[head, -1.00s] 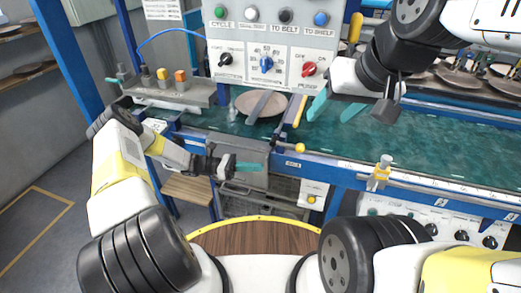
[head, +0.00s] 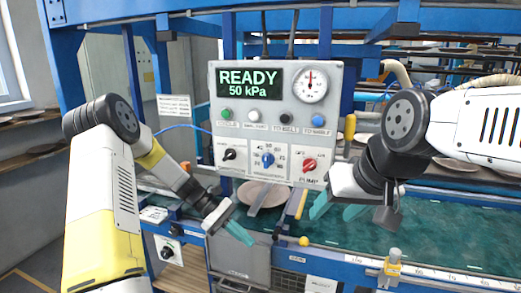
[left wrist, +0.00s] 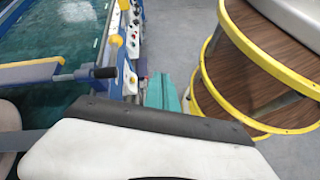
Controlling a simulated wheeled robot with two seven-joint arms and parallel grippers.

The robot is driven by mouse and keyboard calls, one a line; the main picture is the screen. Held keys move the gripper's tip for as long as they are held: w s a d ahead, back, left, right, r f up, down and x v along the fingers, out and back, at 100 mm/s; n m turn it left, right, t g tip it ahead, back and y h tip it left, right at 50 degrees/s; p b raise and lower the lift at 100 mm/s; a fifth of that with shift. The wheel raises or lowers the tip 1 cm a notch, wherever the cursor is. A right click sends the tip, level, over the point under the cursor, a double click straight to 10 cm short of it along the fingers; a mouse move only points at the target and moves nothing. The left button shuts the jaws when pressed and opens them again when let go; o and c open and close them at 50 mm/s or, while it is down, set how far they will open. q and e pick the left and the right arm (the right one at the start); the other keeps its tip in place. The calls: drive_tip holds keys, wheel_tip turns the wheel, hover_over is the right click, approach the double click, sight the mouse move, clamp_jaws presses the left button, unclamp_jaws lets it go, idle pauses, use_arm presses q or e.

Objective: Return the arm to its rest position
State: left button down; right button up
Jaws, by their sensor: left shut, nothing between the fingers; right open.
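My left gripper (head: 240,233) has its teal fingers together with nothing between them. In the head view it points down and right, in front of the conveyor's near edge and below the control panel. Its teal fingertips also show in the left wrist view (left wrist: 163,92), partly hidden behind the wrist's own housing. My right gripper (head: 338,206) is open and empty. It hangs over the green belt, to the right of the panel's lower edge, with its two teal fingers apart.
The control panel (head: 225,105) reads READY, 50 kPa. A brownish plate (head: 250,194) lies on the green belt (head: 440,228) behind my left gripper. A blue rail with a yellow-and-grey fitting (head: 391,265) runs along the front. A yellow-rimmed round wooden stand (left wrist: 275,60) is in the wrist view.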

use_arm(q)
drive_tip(key=s+a+r+m+t+y, duration=0.2)
drive_tip(key=s+a+r+m+t, duration=0.1)
drive_tip(key=s+r, duration=0.3)
drive_tip(key=s+a+r+m+t+y, duration=0.3)
drive_tip(key=s+r, duration=0.3)
drive_tip(key=r, duration=0.3)
drive_tip(key=s+a+r+m+t+y, duration=0.3)
drive_tip(key=s+r+m+t, duration=0.1)
drive_tip(key=s+r, duration=0.3)
drive_tip(key=shift+a+r+m, duration=0.3)
drive_tip(key=shift+r+m, duration=0.3)
drive_tip(key=shift+r, duration=0.1)
